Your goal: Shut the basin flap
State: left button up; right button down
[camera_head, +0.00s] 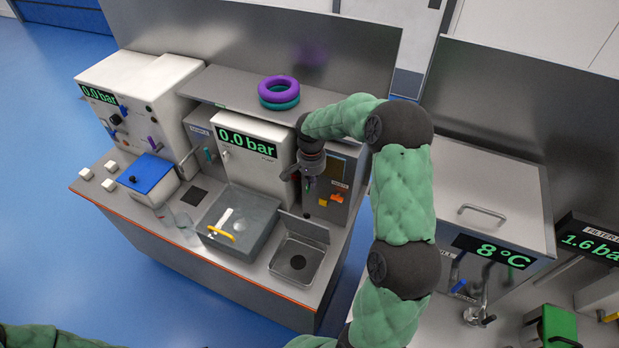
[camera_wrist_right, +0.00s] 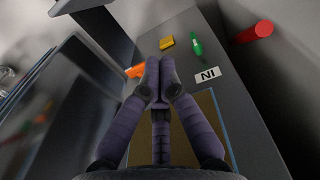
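A small square steel basin (camera_head: 296,262) with a dark round drain is set into the right end of the bench top. Its steel flap (camera_head: 304,228) appears to stand up along the basin's back edge, leaving the basin uncovered. My right gripper (camera_head: 298,178) is above and behind the flap, in front of a grey control panel, apart from the flap. In the right wrist view its fingertips (camera_wrist_right: 158,66) meet with nothing between them. A part of my left arm shows at the bottom left; its gripper is out of view.
A grey panel has an orange control (camera_head: 337,197), also in the right wrist view (camera_wrist_right: 135,70), and a yellow one (camera_wrist_right: 167,43). Purple and teal rings (camera_head: 278,90) lie on the shelf above.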

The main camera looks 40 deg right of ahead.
aim_at(307, 225)
jog(key=s+a+f, duration=0.1)
jog(key=a+f, duration=0.2)
jog(key=f, duration=0.4)
jog(key=shift+s+p, duration=0.3)
jog(key=shift+p, duration=0.05)
jog(key=shift+a, duration=0.15)
